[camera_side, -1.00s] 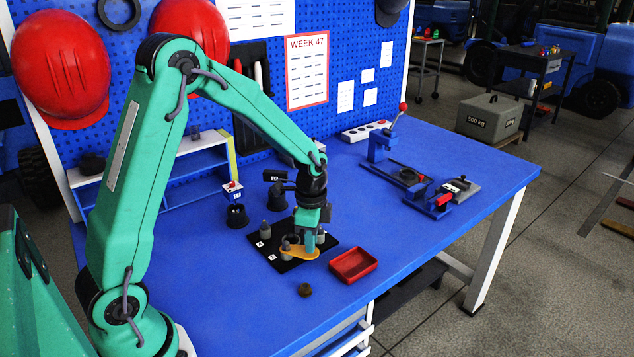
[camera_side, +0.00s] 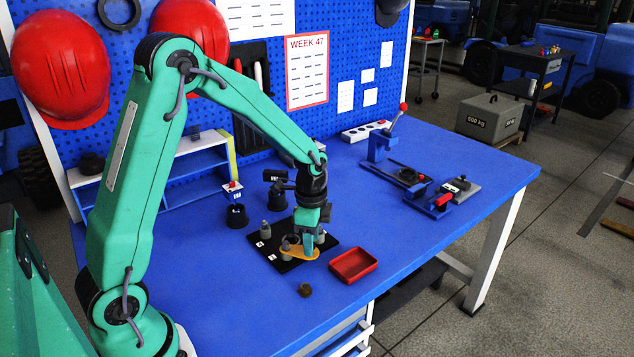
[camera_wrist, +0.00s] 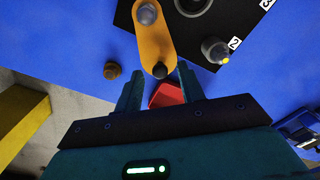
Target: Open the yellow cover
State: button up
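The yellow cover (camera_side: 299,254) is a flat, rounded plate lying over part of the black base plate (camera_side: 275,262). In the wrist view the cover (camera_wrist: 153,38) has a grey post (camera_wrist: 147,14) at its far end and a dark knob (camera_wrist: 159,71) at its near end. My gripper (camera_side: 309,250) is low over the knob end in the side view and hides part of it. In the wrist view my gripper (camera_wrist: 160,78) has its fingers apart, one on each side of the knob's line. I cannot tell whether they touch the knob.
A red tray (camera_side: 354,265) stands just right of the base plate. A small brown knob-like piece (camera_side: 305,290) lies in front. A grey post (camera_wrist: 215,50) stands by label 2. A blue lever fixture (camera_side: 383,145) is farther right. The front left tabletop is clear.

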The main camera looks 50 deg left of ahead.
jog(key=shift+r, duration=3.8)
jog(key=s+d+r+n+t, duration=0.2)
jog(key=s+r+n, duration=0.3)
jog(key=s, duration=0.4)
jog(key=s+d+r+n+t, duration=0.3)
jog(key=s+r+n, duration=0.2)
jog(key=s, duration=0.4)
jog(key=shift+s+r+t, duration=0.25)
jog(key=shift+r+t, duration=0.05)
jog(key=shift+r, duration=0.55)
